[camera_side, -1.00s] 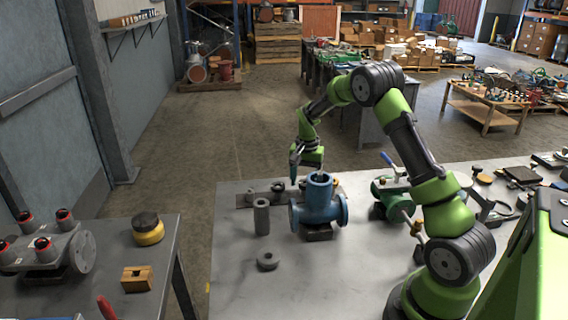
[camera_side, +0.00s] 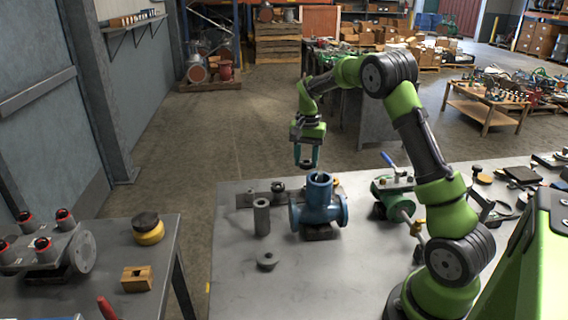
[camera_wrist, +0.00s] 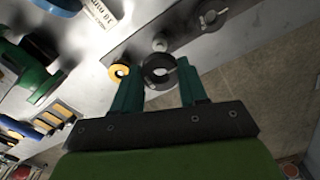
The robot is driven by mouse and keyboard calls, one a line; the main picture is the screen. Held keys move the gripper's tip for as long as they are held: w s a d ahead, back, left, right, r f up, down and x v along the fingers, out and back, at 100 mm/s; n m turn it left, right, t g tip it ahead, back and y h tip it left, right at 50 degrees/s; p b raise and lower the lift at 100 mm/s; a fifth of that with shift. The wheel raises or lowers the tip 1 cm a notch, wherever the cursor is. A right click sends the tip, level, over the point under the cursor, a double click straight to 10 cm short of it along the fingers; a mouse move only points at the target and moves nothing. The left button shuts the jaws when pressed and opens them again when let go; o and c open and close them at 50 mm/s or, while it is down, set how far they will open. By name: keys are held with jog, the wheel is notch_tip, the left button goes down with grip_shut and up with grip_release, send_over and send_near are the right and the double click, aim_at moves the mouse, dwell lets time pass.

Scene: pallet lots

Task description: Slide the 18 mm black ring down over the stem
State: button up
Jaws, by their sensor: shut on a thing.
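My gripper (camera_side: 306,165) hangs above and just behind the blue valve body (camera_side: 320,205) in the side view, fingers pointing down. In the wrist view my gripper (camera_wrist: 160,78) has its teal fingers on either side of the black ring (camera_wrist: 160,70), shut on it. The ring's hole and a small gap in its rim show. A pale round knob (camera_wrist: 160,44) shows just beyond the ring on a grey plate; I cannot tell whether it is the stem. The ring is apart from the valve body in the side view.
A yellow ring (camera_wrist: 119,71) lies beside the left finger in the wrist view. A dark collar (camera_wrist: 214,18) is on the grey plate. A grey hollow cylinder (camera_side: 261,218) and a grey ring (camera_side: 267,261) stand left of the valve. A green valve (camera_side: 390,195) is to its right.

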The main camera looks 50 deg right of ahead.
aim_at(303, 164)
jog(key=shift+n, duration=0.3)
jog(key=r, duration=0.2)
jog(key=a+r, duration=0.1)
jog(key=r, duration=0.3)
jog(key=shift+a+r, duration=0.35)
jog(key=shift+a, duration=0.05)
jog(key=s+a+r+n, duration=0.2)
jog(key=s+n, duration=0.1)
jog(key=n, duration=0.2)
jog(key=s+a+r+n, duration=0.3)
jog(key=n, duration=0.3)
jog(key=s+a+r+n, duration=0.2)
jog(key=s+a+n, duration=0.1)
jog(key=s+n, duration=0.1)
jog(key=shift+a+r+n, duration=0.15)
jog(key=shift+n, duration=0.65)
jog(key=shift+s+a+f+n, duration=0.1)
jog(key=shift+s+f+n, duration=0.1)
jog(key=shift+n, duration=0.4)
jog(key=shift+s+f+n, duration=0.1)
jog(key=shift+s+n, duration=0.05)
jog(key=shift+n, duration=1.05)
jog(key=shift+f, duration=0.1)
jog(key=shift+f, duration=2.25)
jog(key=shift+f, duration=1.35)
